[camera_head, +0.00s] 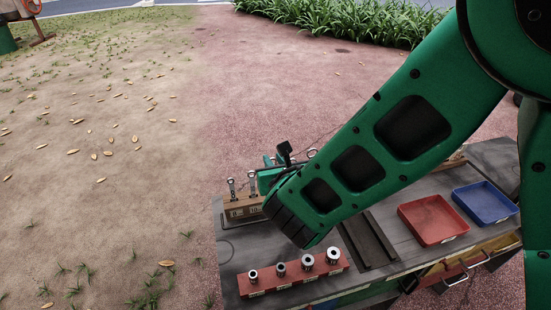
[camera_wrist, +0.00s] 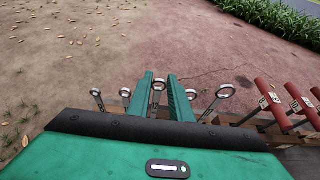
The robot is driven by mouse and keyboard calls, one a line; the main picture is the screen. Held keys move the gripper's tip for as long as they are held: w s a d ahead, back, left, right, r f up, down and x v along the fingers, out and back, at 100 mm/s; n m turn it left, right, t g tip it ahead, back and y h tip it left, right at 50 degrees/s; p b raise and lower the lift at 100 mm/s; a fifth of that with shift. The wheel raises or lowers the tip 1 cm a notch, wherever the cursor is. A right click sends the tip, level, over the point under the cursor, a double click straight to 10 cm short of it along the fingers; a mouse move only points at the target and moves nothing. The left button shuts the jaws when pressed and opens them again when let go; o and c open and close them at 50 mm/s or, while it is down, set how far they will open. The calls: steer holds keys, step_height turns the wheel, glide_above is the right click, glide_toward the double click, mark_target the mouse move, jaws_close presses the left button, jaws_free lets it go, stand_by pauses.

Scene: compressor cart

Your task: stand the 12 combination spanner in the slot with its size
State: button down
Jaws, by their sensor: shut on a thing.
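A wooden spanner rack (camera_head: 245,211) stands at the left of the cart top, with labels that look like 8 and 10 on its front. Two spanners (camera_head: 232,187) stand upright at its left end, and my arm hides much of the rest. In the wrist view, several ring ends stand in a row, including one at the left (camera_wrist: 96,92) and one at the right (camera_wrist: 225,90). My gripper (camera_wrist: 161,79) is over the row's middle, shut on a combination spanner (camera_wrist: 158,86) whose ring end shows between the fingers.
A red socket holder (camera_head: 293,276) with several sockets lies at the cart's front. A red tray (camera_head: 432,219) and a blue tray (camera_head: 485,203) sit to the right. Red-handled tools (camera_wrist: 270,99) stand close to the right of the spanners. The ground left of the cart is open.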

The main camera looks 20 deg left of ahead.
steer(key=shift+f, duration=1.05)
steer(key=c, duration=1.5)
jaws_free()
steer(key=shift+v, duration=5.2)
